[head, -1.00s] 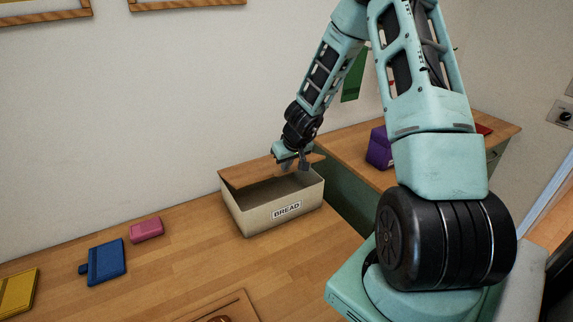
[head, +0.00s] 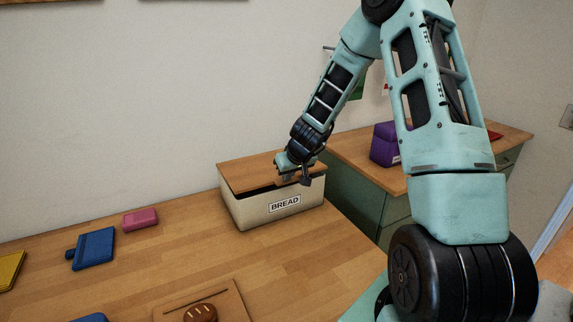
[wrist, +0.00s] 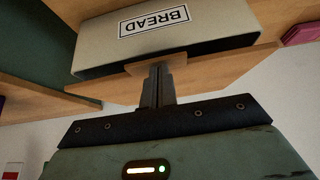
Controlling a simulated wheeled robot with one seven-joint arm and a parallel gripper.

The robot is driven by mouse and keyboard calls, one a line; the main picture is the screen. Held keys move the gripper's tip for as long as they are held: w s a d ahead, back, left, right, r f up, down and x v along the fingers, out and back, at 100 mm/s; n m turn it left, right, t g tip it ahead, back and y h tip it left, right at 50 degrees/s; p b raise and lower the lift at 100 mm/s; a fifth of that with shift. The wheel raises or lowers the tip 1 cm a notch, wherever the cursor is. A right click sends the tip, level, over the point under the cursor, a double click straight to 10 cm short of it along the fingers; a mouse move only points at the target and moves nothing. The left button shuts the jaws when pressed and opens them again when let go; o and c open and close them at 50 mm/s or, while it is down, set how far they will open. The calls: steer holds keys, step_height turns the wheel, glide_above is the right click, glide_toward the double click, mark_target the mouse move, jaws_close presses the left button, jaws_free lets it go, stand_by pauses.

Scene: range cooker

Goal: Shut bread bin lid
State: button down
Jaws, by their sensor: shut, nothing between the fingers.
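The cream bread bin (head: 285,203) with a BREAD label stands on the wooden counter by the wall. Its wooden lid (head: 250,172) is lowered over most of the top, with a dark gap still showing along the front. My gripper (head: 303,180) is shut and empty at the lid's front right part. In the wrist view the shut fingers (wrist: 157,82) meet the lid (wrist: 200,75) at its small rounded tab, and the bin's labelled front (wrist: 150,32) shows beyond. Whether the fingers press on the lid or only hover close is hard to tell.
A board with a bread loaf (head: 200,313) lies at the counter front. A blue item (head: 93,249), a pink item (head: 140,218) and a yellow item (head: 11,270) lie to the left. A purple box (head: 385,144) stands on the right counter. The counter before the bin is clear.

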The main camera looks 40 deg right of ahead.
steer(key=f+b, duration=0.1)
steer(key=s+f+b, duration=0.1)
steer(key=f, duration=0.1)
steer(key=shift+s+a+f+b, duration=0.1)
steer(key=shift+a+f+b, duration=0.1)
steer(key=shift+f+b, duration=0.1)
steer(key=shift+s+f, duration=0.1)
steer(key=p+v, duration=0.2)
steer(key=v, duration=1.1)
steer(key=shift+w+r+p, duration=0.25)
steer(key=shift+r+p, duration=0.1)
steer(key=shift+r, duration=0.25)
steer(key=shift+d, duration=0.1)
